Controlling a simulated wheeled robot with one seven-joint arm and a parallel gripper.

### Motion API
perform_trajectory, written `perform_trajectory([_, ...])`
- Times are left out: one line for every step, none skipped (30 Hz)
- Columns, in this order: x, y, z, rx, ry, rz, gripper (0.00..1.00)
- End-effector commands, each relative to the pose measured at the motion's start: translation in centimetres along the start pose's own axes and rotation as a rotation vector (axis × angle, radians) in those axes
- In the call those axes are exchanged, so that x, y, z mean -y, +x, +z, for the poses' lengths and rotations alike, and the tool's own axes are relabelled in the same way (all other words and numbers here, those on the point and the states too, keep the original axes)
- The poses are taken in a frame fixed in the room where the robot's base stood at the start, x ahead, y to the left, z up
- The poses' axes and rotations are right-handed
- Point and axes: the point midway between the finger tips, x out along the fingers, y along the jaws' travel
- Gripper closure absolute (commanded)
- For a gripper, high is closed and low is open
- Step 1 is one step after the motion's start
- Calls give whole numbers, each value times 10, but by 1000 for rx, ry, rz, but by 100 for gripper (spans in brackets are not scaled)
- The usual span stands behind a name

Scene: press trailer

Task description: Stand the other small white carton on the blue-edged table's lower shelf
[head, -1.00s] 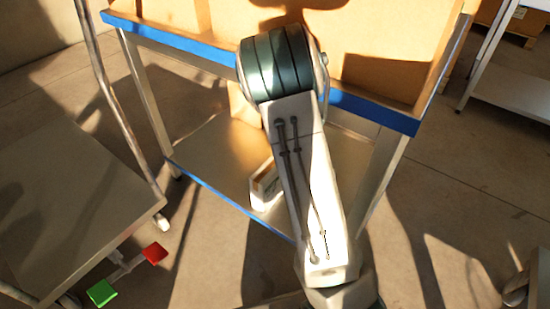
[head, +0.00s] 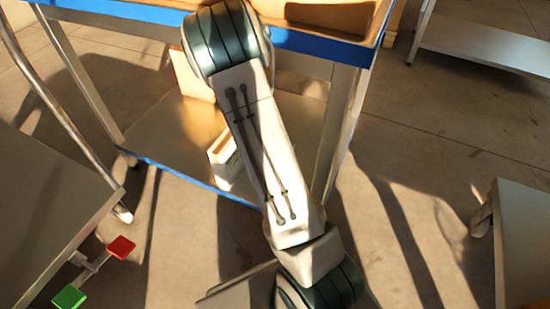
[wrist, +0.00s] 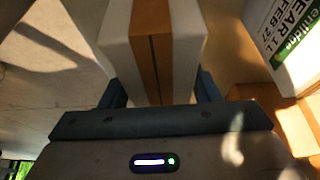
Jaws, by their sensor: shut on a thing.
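In the wrist view my gripper (wrist: 160,98) is shut on a white carton (wrist: 116,40) with a brown stripe down its middle. A finger presses on each side of it. The blue-edged table (head: 300,40) stands ahead in the head view, its lower shelf (head: 165,132) beneath. A small white carton with a brown strip (head: 232,172) shows over the shelf, partly behind my arm. I cannot tell if it is the held one or whether it touches the shelf. My gripper is hidden behind my arm in the head view.
A white printed carton (wrist: 290,45) is close at right in the wrist view. A grey cart (head: 50,200) is at left, with red (head: 121,247) and green (head: 69,297) blocks beside it.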

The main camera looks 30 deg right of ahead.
Motion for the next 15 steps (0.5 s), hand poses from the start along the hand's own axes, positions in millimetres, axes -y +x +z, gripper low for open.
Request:
perform_trajectory([0, 10, 3, -2, 1, -1, 100])
perform_trajectory([0, 13, 4, -2, 1, -1, 100])
perform_trajectory([0, 16, 6, -3, 1, -1, 100])
perform_trajectory([0, 18, 6, -3, 2, -1, 100])
perform_trajectory([0, 19, 6, -4, 2, -1, 100])
perform_trajectory([0, 19, 7, -4, 1, -1, 100])
perform_trajectory([0, 19, 6, -4, 1, -2, 100])
perform_trajectory([1, 19, 6, -4, 1, -2, 100])
perform_trajectory([1, 18, 6, -4, 1, -2, 100])
perform_trajectory([1, 18, 6, -4, 1, -2, 100])
perform_trajectory([1, 18, 6, -4, 1, -2, 100])
perform_trajectory([1, 18, 6, -4, 1, -2, 100])
perform_trajectory([1, 18, 6, -4, 1, -2, 100])
perform_trajectory([1, 18, 6, -4, 1, -2, 100])
perform_trajectory([1, 19, 7, -4, 1, -1, 100])
